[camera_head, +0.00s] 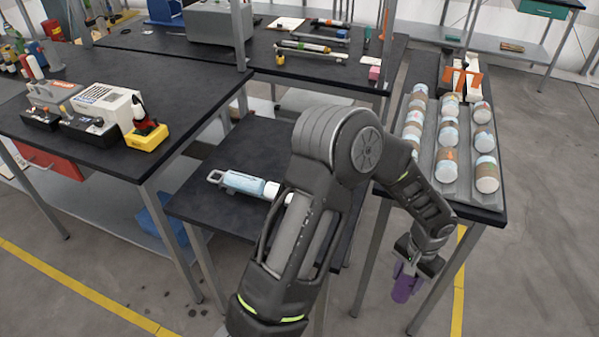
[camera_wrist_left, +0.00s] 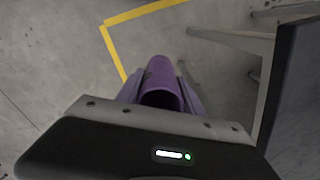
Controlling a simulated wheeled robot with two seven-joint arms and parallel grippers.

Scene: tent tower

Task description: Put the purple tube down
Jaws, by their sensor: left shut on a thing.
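The purple tube (camera_head: 404,285) hangs below my left gripper (camera_head: 409,265) at the lower right of the head view. It is over the floor, in front of the near edge of the right table. My left gripper is shut on it. In the left wrist view the tube (camera_wrist_left: 162,85) shows between the fingers, with its open round end towards the camera and bare floor beyond. My right gripper is in neither view.
The right table (camera_head: 483,213) carries a tray (camera_head: 424,169) with rows of capped cylinders (camera_head: 447,163). A low table (camera_head: 206,205) holds a blue-and-white bottle-like thing (camera_head: 245,183). Table legs stand close to the tube. The floor at right is clear.

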